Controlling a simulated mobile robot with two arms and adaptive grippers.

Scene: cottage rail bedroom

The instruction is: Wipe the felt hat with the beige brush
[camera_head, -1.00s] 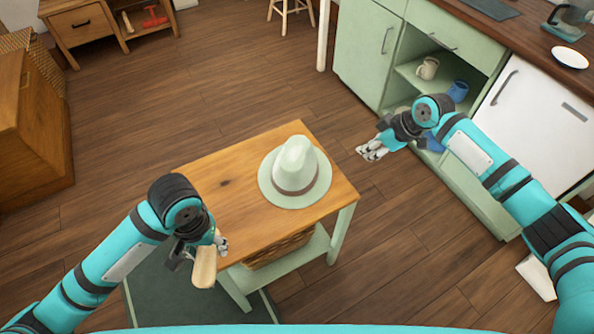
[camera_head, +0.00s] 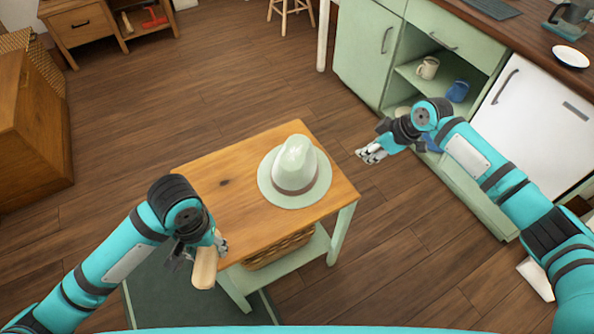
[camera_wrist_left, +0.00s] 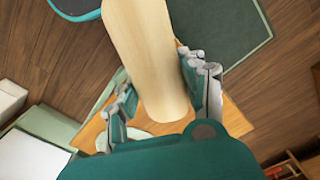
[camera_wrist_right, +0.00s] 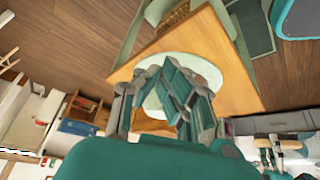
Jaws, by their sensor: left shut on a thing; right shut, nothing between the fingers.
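The pale green felt hat (camera_head: 296,166) with a brown band stands upright on the right part of the wooden table top (camera_head: 232,205). My left gripper (camera_head: 217,246) is shut on the beige brush (camera_head: 205,268) at the table's front left corner, left of and nearer than the hat. The brush also fills the middle of the left wrist view (camera_wrist_left: 146,60), between the fingers; its bristles cannot be made out. My right gripper (camera_head: 370,155) is shut and empty, in the air to the right of the hat and apart from it. The hat's brim shows behind its fingers in the right wrist view (camera_wrist_right: 215,75).
The table has a lower shelf with a wicker basket (camera_head: 280,248). A green cabinet (camera_head: 365,50) with a mug (camera_head: 428,68) and a blue cup (camera_head: 457,91) stands behind my right arm. A wooden chest (camera_head: 30,130) is at left. The table top left of the hat is clear.

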